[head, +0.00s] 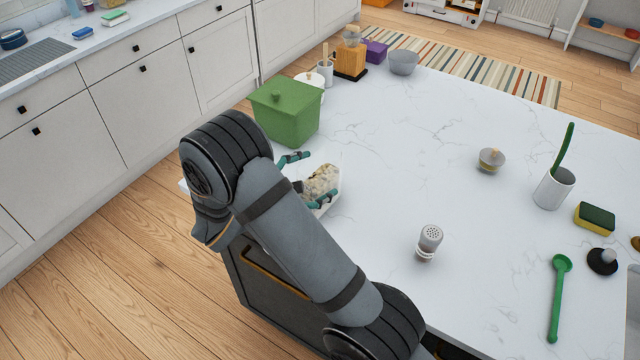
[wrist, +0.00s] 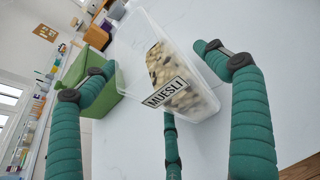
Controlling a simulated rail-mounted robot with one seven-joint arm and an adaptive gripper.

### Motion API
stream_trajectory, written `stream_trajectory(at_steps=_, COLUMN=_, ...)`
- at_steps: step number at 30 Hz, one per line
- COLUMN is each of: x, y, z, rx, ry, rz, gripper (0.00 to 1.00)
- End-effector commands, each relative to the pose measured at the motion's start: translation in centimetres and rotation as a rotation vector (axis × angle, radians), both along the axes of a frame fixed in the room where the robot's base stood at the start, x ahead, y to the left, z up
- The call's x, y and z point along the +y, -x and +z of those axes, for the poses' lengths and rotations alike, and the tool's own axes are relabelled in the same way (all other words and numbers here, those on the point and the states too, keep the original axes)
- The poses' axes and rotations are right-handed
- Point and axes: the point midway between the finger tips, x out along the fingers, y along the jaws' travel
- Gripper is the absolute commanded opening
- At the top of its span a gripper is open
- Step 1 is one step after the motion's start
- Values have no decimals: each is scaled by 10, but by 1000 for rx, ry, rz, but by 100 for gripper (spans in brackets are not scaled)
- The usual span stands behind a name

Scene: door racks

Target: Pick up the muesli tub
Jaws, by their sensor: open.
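The muesli tub (wrist: 172,75) is a clear container with pale muesli inside and a label reading MUESLI. In the wrist view it sits in the middle, between my gripper's spread green fingers. In the head view the tub (head: 322,181) stands near the counter's left edge, partly hidden behind my arm. My gripper (head: 308,178) is open around the tub, with a finger on either side; it also shows in the wrist view (wrist: 155,60). I cannot tell whether any finger touches the tub.
A green lidded box (head: 287,115) stands close behind the tub. A shaker (head: 429,241) stands to the right on the white counter (head: 400,150). The counter's middle is clear.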

Motion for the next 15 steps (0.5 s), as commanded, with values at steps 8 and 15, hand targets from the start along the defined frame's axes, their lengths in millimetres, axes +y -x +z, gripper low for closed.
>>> stream_trajectory(at_steps=8, x=-17, y=-21, z=-11, rx=1, ry=-1, rz=0, gripper=86)
stream_trajectory(at_steps=15, x=-17, y=-22, z=-12, rx=-1, ry=-1, rz=0, gripper=85)
